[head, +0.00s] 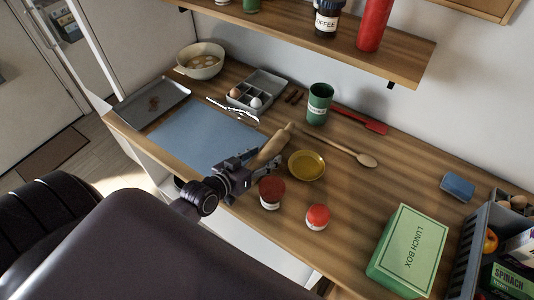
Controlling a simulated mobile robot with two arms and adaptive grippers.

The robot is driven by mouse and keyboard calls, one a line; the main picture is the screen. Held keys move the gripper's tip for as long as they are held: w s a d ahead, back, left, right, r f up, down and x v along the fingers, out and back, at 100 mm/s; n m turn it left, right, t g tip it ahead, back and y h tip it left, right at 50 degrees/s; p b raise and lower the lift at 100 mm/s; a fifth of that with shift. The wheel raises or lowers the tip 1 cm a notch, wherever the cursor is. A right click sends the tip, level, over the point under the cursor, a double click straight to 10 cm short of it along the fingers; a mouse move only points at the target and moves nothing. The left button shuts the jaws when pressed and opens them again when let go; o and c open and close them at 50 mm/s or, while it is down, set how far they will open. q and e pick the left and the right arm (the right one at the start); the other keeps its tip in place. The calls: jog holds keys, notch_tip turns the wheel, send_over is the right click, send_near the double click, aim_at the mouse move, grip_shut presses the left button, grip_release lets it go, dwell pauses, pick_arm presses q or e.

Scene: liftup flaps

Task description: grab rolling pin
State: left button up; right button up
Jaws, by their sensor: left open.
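The wooden rolling pin (270,146) lies on the counter, pointing up and to the right, between the blue mat and the yellow bowl. My left gripper (250,165) is open at the near end of the rolling pin. The fingers overlap this near end in the head view and hide it, so I cannot tell whether they touch it. My right gripper is not in view.
A yellow bowl (307,165) and two red-lidded jars (271,191) (317,216) stand right of the gripper. A blue mat (205,138) lies left. Behind are an egg box (262,84), a green cup (319,103) and a wooden spoon (345,148). A shelf (400,52) overhangs the back.

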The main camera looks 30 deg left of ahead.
pick_arm(q)
jog(key=shift+w+f, duration=0.1)
jog(key=shift+w, duration=0.15)
jog(key=shift+c, duration=0.5)
jog(key=c, duration=0.7)
grip_shut()
